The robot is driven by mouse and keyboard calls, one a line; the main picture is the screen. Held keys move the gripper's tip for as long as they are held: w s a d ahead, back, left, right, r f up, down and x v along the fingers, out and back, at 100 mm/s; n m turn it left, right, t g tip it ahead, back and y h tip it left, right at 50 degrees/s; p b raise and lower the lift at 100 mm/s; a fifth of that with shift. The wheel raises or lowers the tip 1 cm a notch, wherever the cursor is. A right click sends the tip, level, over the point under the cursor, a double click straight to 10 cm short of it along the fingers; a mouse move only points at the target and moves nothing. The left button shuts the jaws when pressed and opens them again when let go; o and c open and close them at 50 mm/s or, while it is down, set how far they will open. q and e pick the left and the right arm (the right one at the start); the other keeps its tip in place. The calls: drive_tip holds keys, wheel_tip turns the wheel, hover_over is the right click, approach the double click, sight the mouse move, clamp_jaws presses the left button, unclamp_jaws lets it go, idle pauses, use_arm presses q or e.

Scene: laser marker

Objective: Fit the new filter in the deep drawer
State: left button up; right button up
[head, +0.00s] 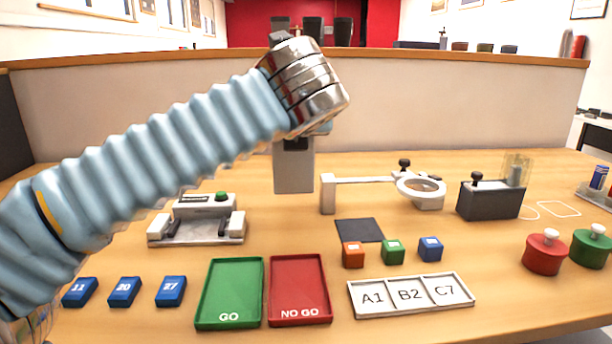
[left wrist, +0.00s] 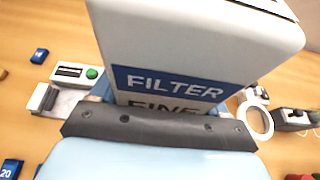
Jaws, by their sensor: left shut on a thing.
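The filter (left wrist: 200,45) is a pale box with a blue band reading FILTER and FINE below it; it fills the upper middle of the left wrist view. My left gripper (left wrist: 162,102) is shut on it, with light blue finger parts showing at both sides. In the head view my left arm reaches in from the left and its metal wrist hides most of the gripper. A pale grey block (head: 293,172) shows just below that wrist; I cannot tell if it is the filter. No drawer can be made out. My right gripper is out of view.
A fixture with a green button (head: 198,225) stands left and a ring magnifier (head: 420,187) right. Green (head: 230,285) and red (head: 299,282) trays, small blocks and a labelled tray (head: 411,310) lie in front. A low partition (head: 480,105) closes the back.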

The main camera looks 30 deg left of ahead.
use_arm(q)
drive_tip(key=x, duration=0.5)
drive_tip(key=shift+a+f, duration=0.1)
drive_tip(key=shift+f, duration=0.05)
drive_tip(key=w+f, duration=0.1)
drive_tip(key=w+a+f, duration=0.1)
drive_tip(key=f, duration=0.1)
drive_tip(key=w+a+f+b, duration=0.1)
drive_tip(key=shift+w+f, duration=0.1)
drive_tip(key=shift+f, duration=0.25)
drive_tip(key=shift+w+a+f+b, duration=0.1)
drive_tip(key=shift+f+b, duration=0.05)
drive_tip(key=shift+f, duration=0.8)
drive_tip(key=shift+w+a+f+b, duration=0.1)
drive_tip(key=shift+w+f+b, duration=0.05)
drive_tip(key=shift+f, duration=0.75)
drive_tip(key=shift+f, duration=0.2)
drive_tip(key=o, duration=1.7)
drive_tip(key=shift+d, duration=0.1)
drive_tip(key=shift+r, duration=0.1)
